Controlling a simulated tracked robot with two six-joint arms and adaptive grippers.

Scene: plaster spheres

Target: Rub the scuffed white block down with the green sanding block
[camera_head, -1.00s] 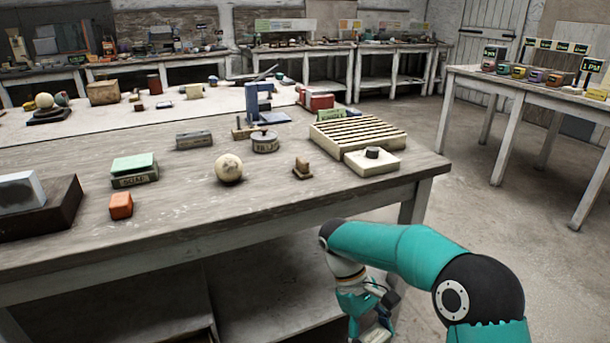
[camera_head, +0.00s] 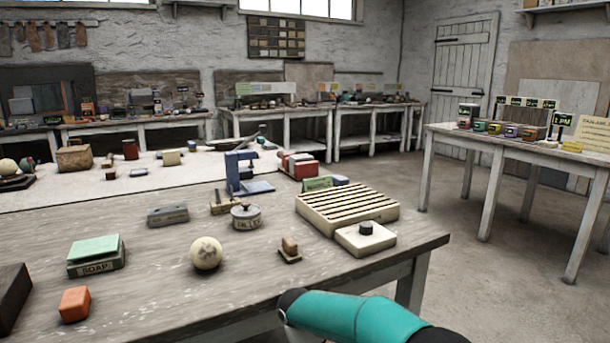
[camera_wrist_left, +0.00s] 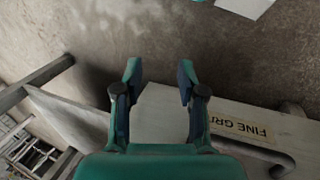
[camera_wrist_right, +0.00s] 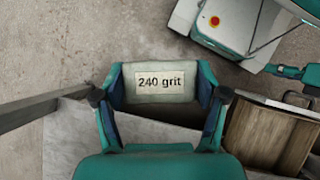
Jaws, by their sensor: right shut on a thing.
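My right gripper (camera_wrist_right: 160,90) is shut on a pale grey-green block (camera_wrist_right: 161,99) labelled "240 grit", held between its two fingers in the right wrist view. The head view shows only part of my teal right arm, at the table's front edge; its gripper is out of that frame. My left gripper (camera_wrist_left: 160,75) is open and empty in the left wrist view, with floor and a pale bench part labelled "FINE GRI" (camera_wrist_left: 240,126) behind it. The scuffed white block is not in view now. Part of a dark stand (camera_head: 12,290) shows at the head view's left edge.
A side table (camera_head: 500,146) stands right, across open floor.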

